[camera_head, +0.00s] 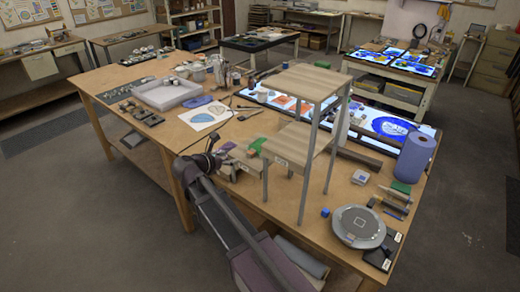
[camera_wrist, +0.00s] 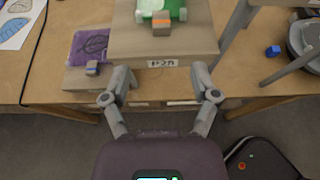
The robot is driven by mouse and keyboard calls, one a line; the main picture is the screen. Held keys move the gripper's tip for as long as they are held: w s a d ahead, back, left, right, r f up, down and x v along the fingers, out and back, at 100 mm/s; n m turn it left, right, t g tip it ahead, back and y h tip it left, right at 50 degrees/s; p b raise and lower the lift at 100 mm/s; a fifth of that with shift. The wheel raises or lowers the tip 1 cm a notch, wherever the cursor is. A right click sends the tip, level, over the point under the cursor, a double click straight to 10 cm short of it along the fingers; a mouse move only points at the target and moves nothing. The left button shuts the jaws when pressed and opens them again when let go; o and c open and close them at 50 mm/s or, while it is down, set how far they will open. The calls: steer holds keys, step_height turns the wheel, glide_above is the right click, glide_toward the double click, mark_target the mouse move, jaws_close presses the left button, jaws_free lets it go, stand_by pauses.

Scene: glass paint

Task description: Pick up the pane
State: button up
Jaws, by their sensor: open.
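A green pane (camera_wrist: 152,7) lies on a wooden block with a label at the top centre of the wrist view. A small orange and grey piece (camera_wrist: 161,22) sits at its near edge. A purple pane (camera_wrist: 91,45) with a dark leaf-like outline lies on a lower block to the left, with a small grey-blue piece at its near edge. The green pane also shows in the head view (camera_head: 257,145). My gripper (camera_wrist: 161,72) is open and empty. Its fingers are spread on either side of the labelled block's near face in the picture; contact cannot be told.
A two-level wooden stand (camera_head: 296,82) on metal legs rises right of the blocks. A grey round turntable (camera_head: 358,225), a blue cube (camera_wrist: 272,50) and a purple-blue roll (camera_head: 415,157) are to the right. A lit panel (camera_head: 385,125) lies behind. Open floor is in front.

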mark_target(250, 153)
steer(key=shift+b+x, duration=1.1)
steer(key=shift+x, duration=2.35)
steer(key=shift+f, duration=0.1)
steer(key=shift+b+x, duration=1)
steer(key=shift+x, duration=1.55)
jaws_close()
